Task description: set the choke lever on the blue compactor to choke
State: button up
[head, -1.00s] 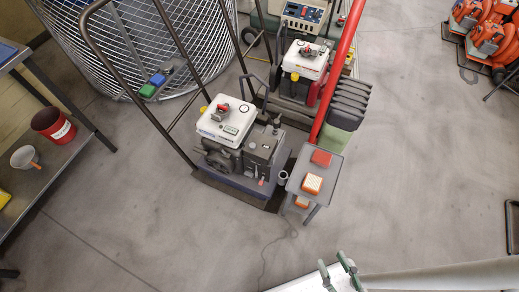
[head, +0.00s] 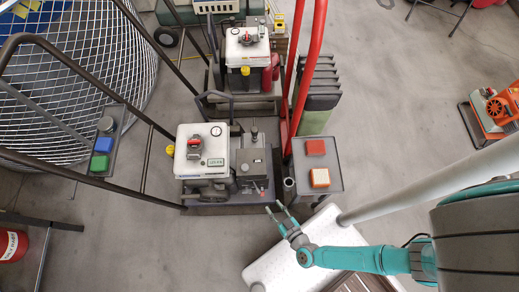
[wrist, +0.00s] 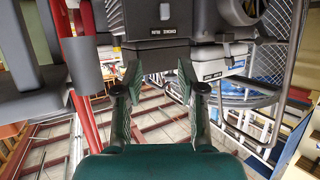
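The front compactor (head: 195,165) has a white tank with a thin blue stripe, a dark engine block and a dark base plate. In the wrist view its dark housing (wrist: 200,50) fills the upper middle. The housing carries upside-down lettering that seems to read RUN and CHOKE. A small pale tab, likely the choke lever (wrist: 164,12), stands by the lettering near the top edge. I cannot tell its setting. My gripper (head: 277,208) is at the compactor's front right corner. In the wrist view my gripper (wrist: 160,78) is open and empty, its fingers pointing at the housing without visible contact.
A grey stand (head: 332,180) with red and orange-white blocks is close on the compactor's right. Red handle bars (head: 300,70) rise behind it. A second white-tanked compactor (head: 245,50) stands behind. A wire-mesh drum (head: 70,70) is left.

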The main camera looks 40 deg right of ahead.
aim_at(259, 191)
jog(key=shift+w+a+f+m+h, duration=0.2)
jog(key=shift+w+a+f, duration=0.2)
jog(key=shift+f, duration=0.25)
jog(key=shift+w+a+f+m+h, duration=0.1)
jog(key=shift+w+a+f+h, duration=0.2)
jog(key=shift+f, duration=0.3)
jog(key=shift+w, duration=0.1)
jog(key=shift+f+x, duration=0.15)
jog(key=shift+x, duration=2.4)
jog(key=shift+f+x, duration=0.1)
jog(key=shift+x, duration=2.45)
grip_shut()
